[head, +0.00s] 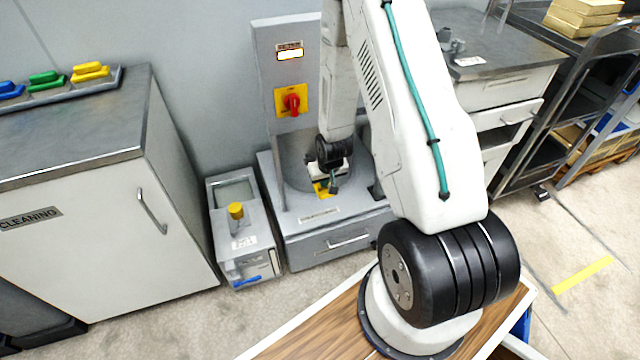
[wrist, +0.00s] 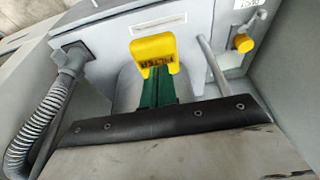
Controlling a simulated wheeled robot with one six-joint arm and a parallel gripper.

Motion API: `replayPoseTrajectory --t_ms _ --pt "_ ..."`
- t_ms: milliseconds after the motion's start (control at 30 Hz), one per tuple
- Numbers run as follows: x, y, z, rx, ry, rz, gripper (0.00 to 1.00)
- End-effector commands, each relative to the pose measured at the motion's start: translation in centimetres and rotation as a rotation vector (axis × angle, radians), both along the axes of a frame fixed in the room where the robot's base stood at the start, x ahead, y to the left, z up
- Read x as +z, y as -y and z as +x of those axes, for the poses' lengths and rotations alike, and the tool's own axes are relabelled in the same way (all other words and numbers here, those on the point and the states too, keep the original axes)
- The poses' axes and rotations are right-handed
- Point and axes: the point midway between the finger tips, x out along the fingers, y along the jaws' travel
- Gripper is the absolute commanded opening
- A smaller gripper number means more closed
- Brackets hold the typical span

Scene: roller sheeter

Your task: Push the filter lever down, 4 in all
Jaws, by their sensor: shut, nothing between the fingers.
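The filter lever (wrist: 153,50) is a yellow paddle marked FILTER, at the upper middle of the wrist view. In the head view a small part of its yellow (head: 321,190) shows low at the front of the grey machine (head: 300,235). My gripper (wrist: 158,88) shows as narrow green fingers, shut and empty, just below the paddle in the wrist view. In the head view my gripper (head: 333,184) is beside the yellow, inside the machine's recess. I cannot tell whether the fingers touch the lever. The lever's base is hidden.
A red rotary switch (head: 291,101) and a lit display (head: 290,55) are on the machine's column. A grey box with a yellow knob (head: 236,211) stands to its left. A ribbed hose (wrist: 38,125) runs beside the lever. A cleaning cabinet (head: 90,230) stands at left.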

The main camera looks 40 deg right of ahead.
Motion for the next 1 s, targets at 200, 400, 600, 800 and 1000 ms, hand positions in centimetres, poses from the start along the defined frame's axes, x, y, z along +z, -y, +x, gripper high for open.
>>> replayPoseTrajectory --t_ms 200,400,600,800,1000 --pt "-1.0 0.2 0.0 -0.001 0.001 -0.001 0.0" --pt "-1.0 0.1 0.0 -0.001 0.001 -0.001 0.0" --pt "-1.9 0.1 -0.2 -0.001 -0.002 0.001 0.0" --pt "-5.8 -0.1 -0.6 -0.002 -0.005 0.002 0.0" --pt "-8.6 0.0 -0.4 -0.001 -0.002 0.001 0.0"
